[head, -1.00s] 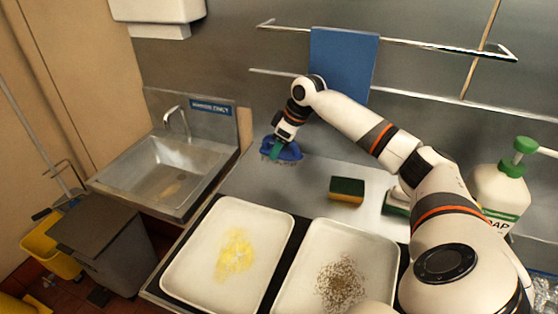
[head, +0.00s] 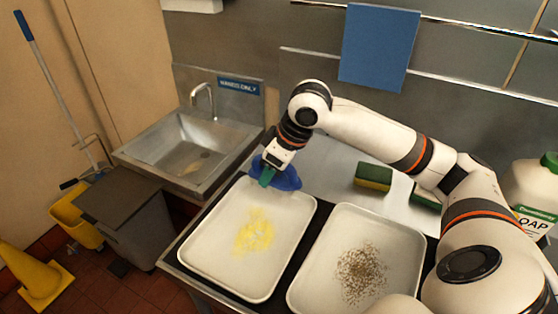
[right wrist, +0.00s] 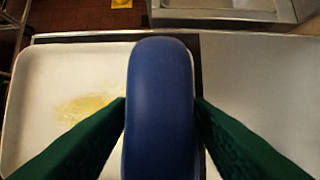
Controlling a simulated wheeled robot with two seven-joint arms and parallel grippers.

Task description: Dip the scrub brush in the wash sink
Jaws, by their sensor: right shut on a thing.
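The blue scrub brush (head: 287,178) is held in my right gripper (head: 268,174), near the back edge of the left tray. In the right wrist view the brush's blue handle (right wrist: 160,105) sits between the two green fingers, which press on it from both sides. The brush's underside is hidden there. The steel wash sink (head: 190,150) with its faucet (head: 203,97) is against the wall, left of the gripper. The brush is outside the basin. A strip of the sink's steel edge (right wrist: 225,10) shows at the top of the wrist view. My left gripper does not show.
A white tray with a yellow smear (head: 215,266) and one with brown grains (head: 318,290) lie on the counter. Two sponges (head: 373,176) and a soap jug (head: 530,190) are to the right. A grey bin (head: 140,235) stands below the sink. A blue cloth (head: 378,48) hangs behind my arm.

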